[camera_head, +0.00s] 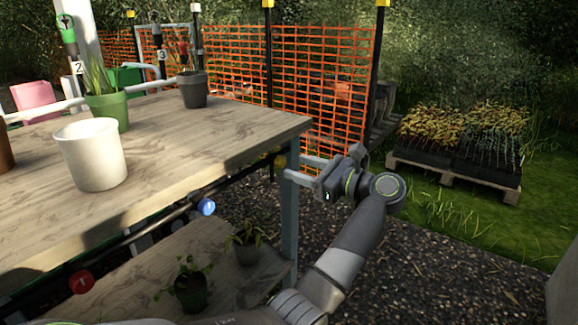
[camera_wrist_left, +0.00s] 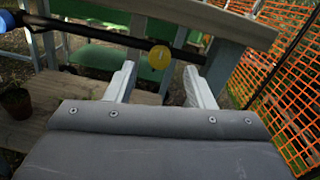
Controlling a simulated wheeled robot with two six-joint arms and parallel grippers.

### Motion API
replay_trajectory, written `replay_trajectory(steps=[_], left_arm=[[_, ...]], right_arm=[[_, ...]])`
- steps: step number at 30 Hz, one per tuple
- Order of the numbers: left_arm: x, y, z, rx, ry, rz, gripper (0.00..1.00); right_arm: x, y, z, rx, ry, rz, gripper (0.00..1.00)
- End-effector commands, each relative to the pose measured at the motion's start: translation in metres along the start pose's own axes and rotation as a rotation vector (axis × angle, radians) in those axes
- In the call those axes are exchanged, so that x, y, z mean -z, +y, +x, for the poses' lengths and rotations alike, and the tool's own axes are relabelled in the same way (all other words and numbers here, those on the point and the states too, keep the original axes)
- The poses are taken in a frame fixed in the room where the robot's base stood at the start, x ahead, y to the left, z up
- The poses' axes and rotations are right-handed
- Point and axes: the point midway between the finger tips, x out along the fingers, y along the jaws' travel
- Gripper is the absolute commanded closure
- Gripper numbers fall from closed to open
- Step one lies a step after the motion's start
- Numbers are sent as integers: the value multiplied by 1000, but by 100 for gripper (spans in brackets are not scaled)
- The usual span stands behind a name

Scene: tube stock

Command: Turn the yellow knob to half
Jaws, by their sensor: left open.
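The yellow knob (camera_wrist_left: 159,57) shows in the left wrist view as a round disc on a dark pipe under the table edge. I cannot make out its pointer setting. In the head view I do not see it. My left gripper (camera_head: 290,167) is open beside the table's front right corner leg. In the left wrist view its fingers (camera_wrist_left: 159,72) are apart and empty, with the knob between and apparently beyond their tips. I cannot tell whether they touch it. My right gripper is not in view.
A blue knob (camera_head: 207,207) and a red knob (camera_head: 81,282) sit along the pipe below the tabletop (camera_head: 215,150). A white pot (camera_head: 91,155) stands on top. The table leg (camera_head: 290,215) is close to my gripper. Orange netting (camera_head: 325,85) stands behind; gravel is open at right.

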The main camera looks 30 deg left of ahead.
Motion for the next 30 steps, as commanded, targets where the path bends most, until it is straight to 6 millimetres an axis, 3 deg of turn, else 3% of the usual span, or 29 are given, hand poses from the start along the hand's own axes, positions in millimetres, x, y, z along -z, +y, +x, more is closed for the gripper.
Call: replay_trajectory(steps=[3,7,19,27,30], left_arm=[[0,0,20,-1,-3,-1,51],[0,0,33,0,-1,0,51],[0,0,39,1,-1,0,53],[0,0,39,1,-1,0,88],[0,0,39,1,0,0,96]], right_arm=[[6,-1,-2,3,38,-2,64],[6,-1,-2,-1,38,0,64],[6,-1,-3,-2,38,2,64],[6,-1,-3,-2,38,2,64],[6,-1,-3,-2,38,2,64]])
